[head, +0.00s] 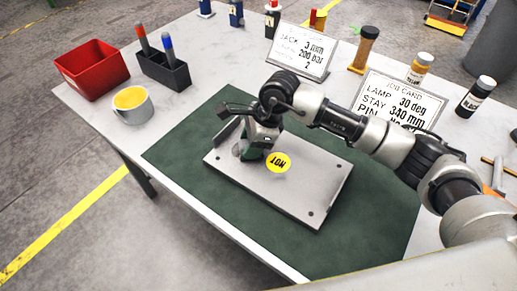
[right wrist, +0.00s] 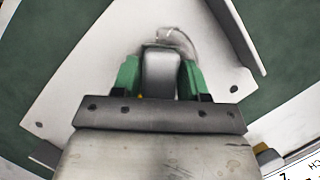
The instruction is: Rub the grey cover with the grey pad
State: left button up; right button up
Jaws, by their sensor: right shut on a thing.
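The grey cover (head: 315,190) is a flat plate with holes near its corners, a raised edge and a round yellow label (head: 278,162). It lies on a dark green mat (head: 190,150). My right gripper (head: 258,150) is over the cover's far left part, left of the label. In the right wrist view its green fingers are shut on the grey pad (right wrist: 160,75), and the cover (right wrist: 85,70) lies under it. A pale curved mark (right wrist: 178,36) shows on the cover just beyond the pad. Whether the pad touches the cover is hard to tell. My left gripper is out of view.
A red bin (head: 92,68), a cup with yellow contents (head: 132,103) and a dark pen holder (head: 163,70) stand at the left. The mat's left part is clear.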

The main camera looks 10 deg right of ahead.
aim_at(230, 145)
jog(key=shift+w+a+f, duration=0.1)
jog(key=shift+w+a, duration=0.15)
jog(key=shift+w+a+b, duration=0.85)
jog(key=shift+w+b, duration=0.05)
jog(key=shift+b, duration=0.15)
jog(key=shift+w+a+b, duration=0.35)
jog(key=shift+w+a, duration=0.1)
jog(key=shift+a, duration=0.05)
jog(key=shift+r, duration=0.2)
jog(key=shift+r, duration=0.1)
jog(key=shift+r+p, duration=1.4)
jog(key=shift+r, duration=1.55)
